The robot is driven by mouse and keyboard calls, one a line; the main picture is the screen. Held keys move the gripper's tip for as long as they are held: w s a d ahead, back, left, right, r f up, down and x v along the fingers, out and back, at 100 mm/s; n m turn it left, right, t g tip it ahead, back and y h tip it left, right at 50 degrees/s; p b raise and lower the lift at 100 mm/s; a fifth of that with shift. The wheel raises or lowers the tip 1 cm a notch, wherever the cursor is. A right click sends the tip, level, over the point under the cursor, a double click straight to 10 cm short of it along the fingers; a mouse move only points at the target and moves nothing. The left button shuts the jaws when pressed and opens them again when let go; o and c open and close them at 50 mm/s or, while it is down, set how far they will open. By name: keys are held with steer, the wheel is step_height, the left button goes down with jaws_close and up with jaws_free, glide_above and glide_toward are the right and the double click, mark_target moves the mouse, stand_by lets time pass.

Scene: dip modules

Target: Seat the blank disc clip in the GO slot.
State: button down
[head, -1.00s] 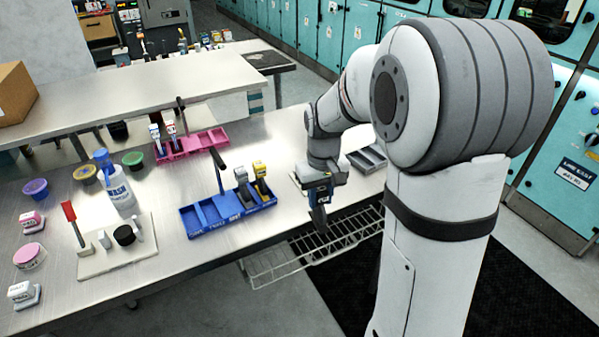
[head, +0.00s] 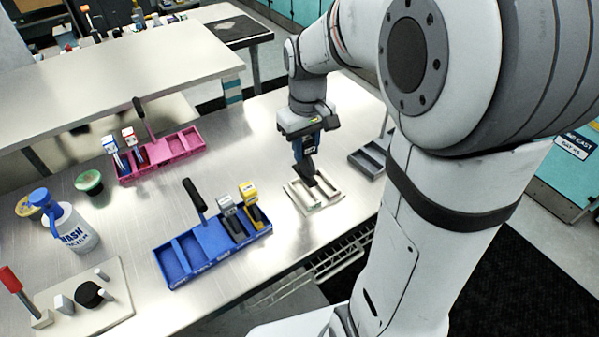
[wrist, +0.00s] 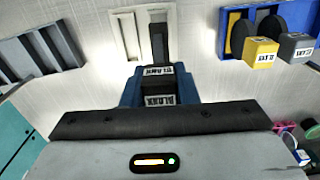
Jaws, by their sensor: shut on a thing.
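My gripper (head: 305,148) points down over the cream two-slot tray (head: 293,200) near the table's front edge. It is shut on the blank disc clip, a dark clip (wrist: 158,45) with a white label reading BLANK in the wrist view. The clip's dark lower part (head: 308,170) hangs from the fingers in the head view and overlaps the cream tray. I cannot tell whether it touches the tray. The cream tray (wrist: 126,35) also shows beyond the clip in the wrist view. I cannot read a GO marking on any slot.
A blue carrier (head: 180,262) left of the gripper holds a grey clip (head: 232,218) and a yellow clip (head: 255,205); its left compartments are empty. A grey tray (head: 357,160) stands right. A pink carrier (head: 190,146), a wash bottle (head: 72,230) and a cream board (head: 112,302) stand left.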

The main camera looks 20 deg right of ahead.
mark_target(305, 174)
steer(key=shift+a+f, duration=0.1)
steer(key=shift+f, duration=3.35)
steer(key=shift+f, duration=0.25)
steer(key=c, duration=1.1)
jaws_free()
steer(key=shift+r, duration=0.1)
